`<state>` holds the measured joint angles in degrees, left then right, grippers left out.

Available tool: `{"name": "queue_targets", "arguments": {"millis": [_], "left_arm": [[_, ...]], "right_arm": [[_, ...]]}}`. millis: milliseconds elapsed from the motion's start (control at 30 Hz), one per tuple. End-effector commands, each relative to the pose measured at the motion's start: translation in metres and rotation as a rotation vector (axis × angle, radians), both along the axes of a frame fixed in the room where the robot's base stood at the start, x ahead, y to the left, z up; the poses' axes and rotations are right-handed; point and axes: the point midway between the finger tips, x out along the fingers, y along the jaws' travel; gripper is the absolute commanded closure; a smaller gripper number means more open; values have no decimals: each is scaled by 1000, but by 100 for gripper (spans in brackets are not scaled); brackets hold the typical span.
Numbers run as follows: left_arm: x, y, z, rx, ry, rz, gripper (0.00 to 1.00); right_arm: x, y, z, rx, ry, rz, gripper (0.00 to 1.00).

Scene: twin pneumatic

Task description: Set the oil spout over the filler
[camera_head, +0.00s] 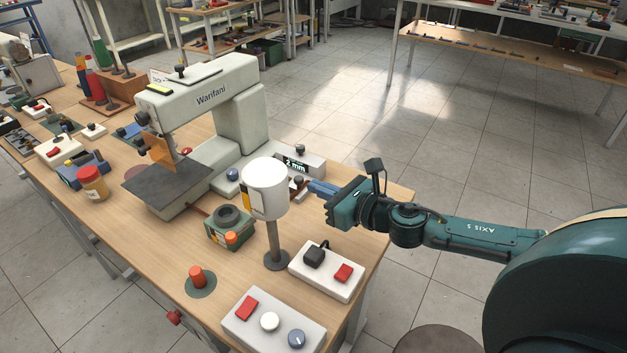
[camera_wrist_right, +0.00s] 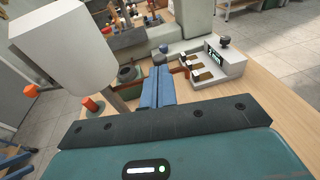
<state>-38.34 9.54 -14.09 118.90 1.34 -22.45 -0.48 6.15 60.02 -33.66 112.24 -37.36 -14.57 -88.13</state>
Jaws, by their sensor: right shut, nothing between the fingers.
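I cannot pick out the oil spout or the filler for certain. A white tank (camera_head: 266,184) with a yellow label stands on a grey post; it also shows in the right wrist view (camera_wrist_right: 62,48). A green box (camera_head: 226,232) with a dark round ring on top and an orange cap sits left of the post. My right gripper (camera_head: 312,186) is shut and empty, right of the tank and close to a pale unit with a "2 mm" display (camera_head: 300,164). Its blue fingers (camera_wrist_right: 157,77) lie together, pointing toward the bench. My left gripper is not in view.
A white press (camera_head: 240,110) marked "Warifani" stands behind on the wooden bench (camera_head: 150,235). A control box with a red switch (camera_head: 326,272) and a panel with knobs (camera_head: 272,322) lie at the front. An orange button (camera_head: 196,276) stands front left. Bottles and tools crowd the far left.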

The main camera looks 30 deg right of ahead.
Motion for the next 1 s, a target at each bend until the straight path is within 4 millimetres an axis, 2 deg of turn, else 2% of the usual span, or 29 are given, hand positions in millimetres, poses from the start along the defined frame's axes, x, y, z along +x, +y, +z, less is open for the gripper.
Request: {"name": "queue_targets", "arguments": {"millis": [200,733,1000], "left_arm": [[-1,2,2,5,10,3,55],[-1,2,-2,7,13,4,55],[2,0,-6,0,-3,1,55]], "right_arm": [[17,7,-2,1,-1,1,100],[20,7,-4,-1,0,10,100],[31,8,-6,-4,-3,110,100]]}}
